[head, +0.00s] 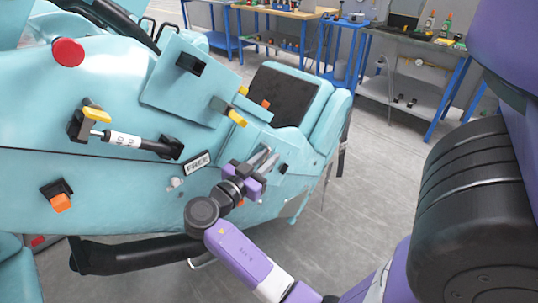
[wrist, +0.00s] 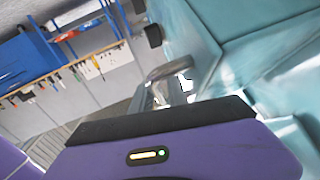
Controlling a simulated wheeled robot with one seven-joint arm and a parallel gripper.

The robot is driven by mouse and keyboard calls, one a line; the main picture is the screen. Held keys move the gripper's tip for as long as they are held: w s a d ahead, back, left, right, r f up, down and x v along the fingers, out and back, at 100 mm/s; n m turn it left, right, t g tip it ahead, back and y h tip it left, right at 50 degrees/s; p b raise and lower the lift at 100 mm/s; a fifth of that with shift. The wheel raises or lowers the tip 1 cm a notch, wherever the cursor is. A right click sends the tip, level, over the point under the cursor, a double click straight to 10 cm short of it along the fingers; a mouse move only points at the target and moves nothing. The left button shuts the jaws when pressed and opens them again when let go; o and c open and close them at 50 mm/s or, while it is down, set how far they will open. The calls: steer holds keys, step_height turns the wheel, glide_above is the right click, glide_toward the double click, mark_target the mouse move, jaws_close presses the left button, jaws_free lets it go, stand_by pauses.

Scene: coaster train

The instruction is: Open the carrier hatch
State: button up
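The teal carrier body (head: 110,85) fills the left and middle of the head view. A flat teal panel (head: 165,95) with a black block-like fitting (head: 190,63) stands tilted on its upper side. Near its lower right is a yellow-tipped latch (head: 235,116). I cannot tell for certain which panel is the hatch. A dark rectangular area (head: 282,93) lies to the right. My gripper (head: 265,157) is by the carrier's side, right of the "FREE" label (head: 197,162). Its grey fingers are close to the teal surface; contact and finger gap are unclear.
A yellow-handled lever (head: 96,114) with a white cylinder (head: 122,139), a red knob (head: 68,52) and an orange-tipped fitting (head: 60,202) are on the carrier's left part. A black tube (head: 135,254) runs below. Workbenches (head: 420,45) stand behind. Grey floor (head: 370,185) is clear to the right.

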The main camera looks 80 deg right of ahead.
steer(key=shift+s+d, duration=0.15)
steer(key=shift+d, duration=0.15)
jaws_close()
stand_by(1.3)
